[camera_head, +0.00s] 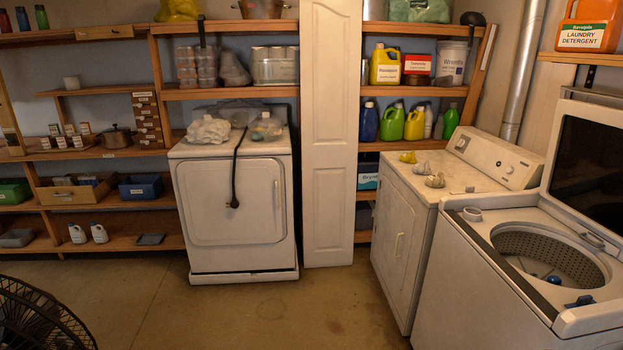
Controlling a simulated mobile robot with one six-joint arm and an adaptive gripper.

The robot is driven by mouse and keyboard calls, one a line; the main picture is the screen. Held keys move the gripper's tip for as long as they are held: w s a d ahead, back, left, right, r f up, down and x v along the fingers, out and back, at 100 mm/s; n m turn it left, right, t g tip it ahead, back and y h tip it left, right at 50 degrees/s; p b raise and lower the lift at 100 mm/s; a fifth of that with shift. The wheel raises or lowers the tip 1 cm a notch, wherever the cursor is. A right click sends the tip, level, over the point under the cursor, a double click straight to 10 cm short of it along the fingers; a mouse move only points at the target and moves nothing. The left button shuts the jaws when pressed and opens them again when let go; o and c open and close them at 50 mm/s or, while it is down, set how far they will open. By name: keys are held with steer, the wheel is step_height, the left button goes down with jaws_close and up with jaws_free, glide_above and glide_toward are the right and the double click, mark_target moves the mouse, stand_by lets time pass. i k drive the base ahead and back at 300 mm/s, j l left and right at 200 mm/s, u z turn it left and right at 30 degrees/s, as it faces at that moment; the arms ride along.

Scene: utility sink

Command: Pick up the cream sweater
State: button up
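I see no thing that I can surely tell is the cream sweater. A crumpled whitish bundle (209,131) lies on top of the white front-door machine (230,205) in the middle; I cannot tell whether it is cloth or a bag. Two small pale lumps, a front one (435,181) and a back one (421,168), lie on the dryer (462,180) at the right, near a small yellow lump (408,157). They are too small to identify. My gripper is not in view.
An open top-load washer (470,265) stands at the right front, its lid (590,165) raised. A black fan (40,315) stands at the lower left. Wooden shelves (110,205) line the back. A white door panel (331,130) stands mid-room. The floor (270,315) between is clear.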

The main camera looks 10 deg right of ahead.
mark_target(434, 182)
steer(key=i+z, duration=0.1)
steer(key=i, duration=0.9)
steer(key=i+j+z, duration=0.1)
steer(key=i, duration=0.85)
steer(key=i+l+z, duration=0.1)
steer(key=i+z, duration=0.8)
steer(key=i+j+z, duration=0.2)
steer(key=z, duration=0.2)
steer(key=i+j+z, duration=0.3)
steer(key=i+z, duration=0.15)
steer(key=i+j+z, duration=0.1)
steer(key=i+z, duration=0.3)
steer(key=k, duration=0.1)
